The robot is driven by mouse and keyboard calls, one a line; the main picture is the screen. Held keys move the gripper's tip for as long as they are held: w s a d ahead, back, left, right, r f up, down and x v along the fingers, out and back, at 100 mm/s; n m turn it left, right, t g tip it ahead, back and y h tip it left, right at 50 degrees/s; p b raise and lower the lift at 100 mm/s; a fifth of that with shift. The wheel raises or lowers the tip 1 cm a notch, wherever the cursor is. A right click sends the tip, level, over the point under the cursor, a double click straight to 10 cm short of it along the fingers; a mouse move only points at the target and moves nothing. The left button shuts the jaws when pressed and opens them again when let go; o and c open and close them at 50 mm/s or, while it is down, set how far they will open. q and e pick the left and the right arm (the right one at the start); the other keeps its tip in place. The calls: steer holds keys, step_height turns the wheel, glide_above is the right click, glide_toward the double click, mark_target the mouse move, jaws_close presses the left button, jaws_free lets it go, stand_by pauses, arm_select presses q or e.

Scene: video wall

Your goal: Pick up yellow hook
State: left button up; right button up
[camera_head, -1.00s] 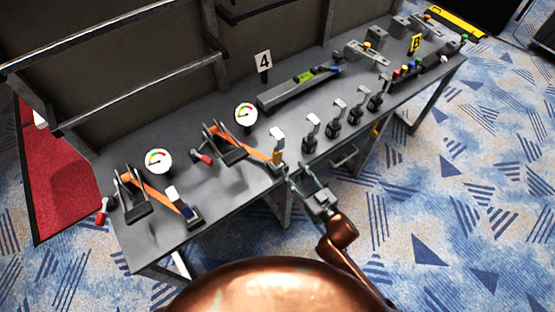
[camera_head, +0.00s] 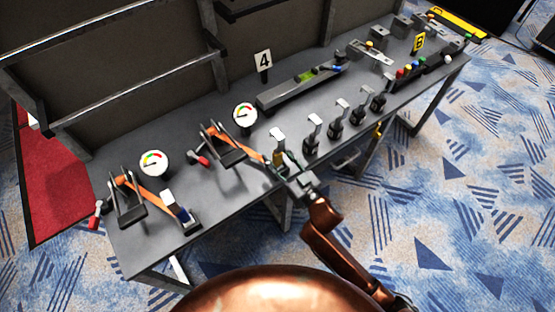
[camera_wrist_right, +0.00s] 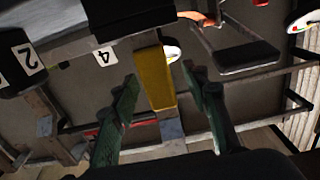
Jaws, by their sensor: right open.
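The yellow hook (camera_wrist_right: 155,78) shows in the right wrist view as a yellow upright block between my two green-padded fingers, with a gap on each side. My left gripper is not in view.
The floor in front is clear.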

steer(key=shift+c, duration=0.3)
jaws_close()
steer(key=shift+r, duration=0.15)
